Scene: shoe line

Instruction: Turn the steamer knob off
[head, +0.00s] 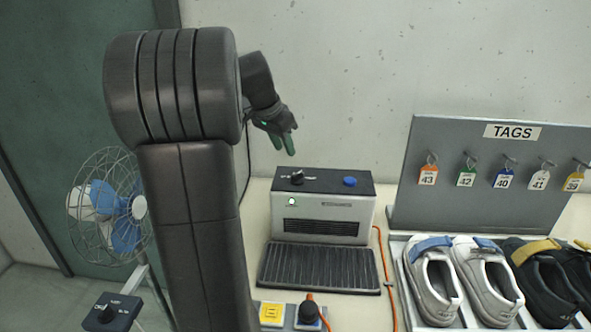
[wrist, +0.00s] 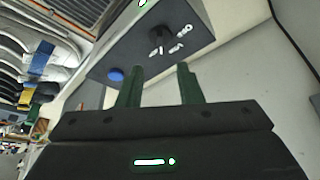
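The steamer (head: 345,207) is a pale grey box with a dark top, standing on the bench in the head view. Its small black knob (head: 297,178) is on the left of the top, beside white markings too small to read. In the wrist view the knob (wrist: 157,42) shows beyond the fingertips. A blue button (head: 349,181) sits on the right of the top. A lamp (head: 292,201) on the front glows white-green. My gripper (head: 288,150) is above and behind the knob, apart from it. In the wrist view its green fingers (wrist: 160,82) are apart and empty.
A ribbed black tray (head: 320,268) lies before the steamer. An orange cable (head: 384,265) runs along its right. Shoes (head: 431,280) and the tags board (head: 480,160) are on the right. A fan (head: 112,208) stands left. The space above the steamer is clear.

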